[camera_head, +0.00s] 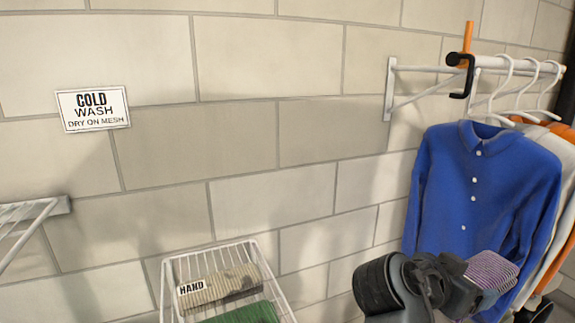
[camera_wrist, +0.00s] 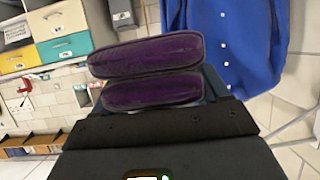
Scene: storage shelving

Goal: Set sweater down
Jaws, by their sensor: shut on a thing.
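My gripper (camera_head: 463,278) is at the lower right of the head view, shut on a purple ribbed, folded piece of knitwear that I take to be the sweater (camera_head: 491,269). The sweater is held in the air, in front of the blue shirt. In the wrist view the sweater (camera_wrist: 145,57) shows as two rounded purple layers with dark edges. The fingertips are not clearly seen there.
A white wire basket (camera_head: 168,290) labelled HAND holds folded beige (camera_head: 225,285) and green knitwear. A blue shirt (camera_head: 475,190) hangs from a wall rail (camera_head: 510,61). A COLD WASH sign (camera_head: 93,109) is above a white rack (camera_head: 30,215). Coloured drawers (camera_wrist: 65,46) show in the wrist view.

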